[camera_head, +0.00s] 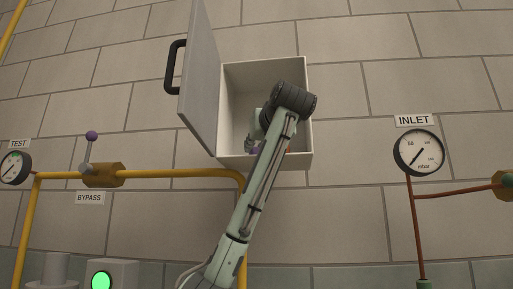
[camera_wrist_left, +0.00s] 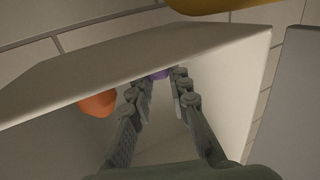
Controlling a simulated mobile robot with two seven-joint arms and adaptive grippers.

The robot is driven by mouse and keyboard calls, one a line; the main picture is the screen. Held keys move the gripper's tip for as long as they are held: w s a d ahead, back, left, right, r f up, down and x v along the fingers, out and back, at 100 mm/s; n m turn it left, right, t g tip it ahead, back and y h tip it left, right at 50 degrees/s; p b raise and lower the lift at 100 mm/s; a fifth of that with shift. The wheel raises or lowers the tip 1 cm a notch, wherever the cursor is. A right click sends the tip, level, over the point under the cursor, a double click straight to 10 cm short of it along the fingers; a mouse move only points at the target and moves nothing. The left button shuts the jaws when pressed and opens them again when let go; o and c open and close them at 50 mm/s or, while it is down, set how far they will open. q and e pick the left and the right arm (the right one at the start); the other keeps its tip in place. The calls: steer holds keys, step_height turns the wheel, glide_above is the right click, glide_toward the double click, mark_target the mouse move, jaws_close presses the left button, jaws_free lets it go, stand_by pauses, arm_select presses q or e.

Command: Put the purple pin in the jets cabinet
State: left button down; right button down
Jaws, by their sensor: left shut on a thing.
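An open pale cabinet (camera_head: 240,95) hangs on the wall in the head view; no name label on it is readable. My left arm reaches up from below into it. My left gripper (camera_head: 258,143) is inside, low in the cabinet, largely hidden behind my wrist. In the left wrist view its fingers (camera_wrist_left: 164,86) are closed on the purple pin (camera_wrist_left: 160,74). Only a small part of the pin shows, close to the cabinet's pale panel; I cannot tell whether it touches the cabinet. My right gripper is out of view.
The grey cabinet door (camera_head: 202,75) stands open on the left, with a black handle (camera_head: 174,67). An orange object (camera_wrist_left: 97,104) is in the cabinet beside my fingers. A yellow pipe (camera_head: 205,173) runs just below. An INLET gauge (camera_head: 419,153) is at right.

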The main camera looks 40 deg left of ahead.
arm_select(q)
steer(key=shift+d, duration=0.1)
steer(key=shift+f, duration=0.1)
steer(key=c, duration=1.4)
jaws_free()
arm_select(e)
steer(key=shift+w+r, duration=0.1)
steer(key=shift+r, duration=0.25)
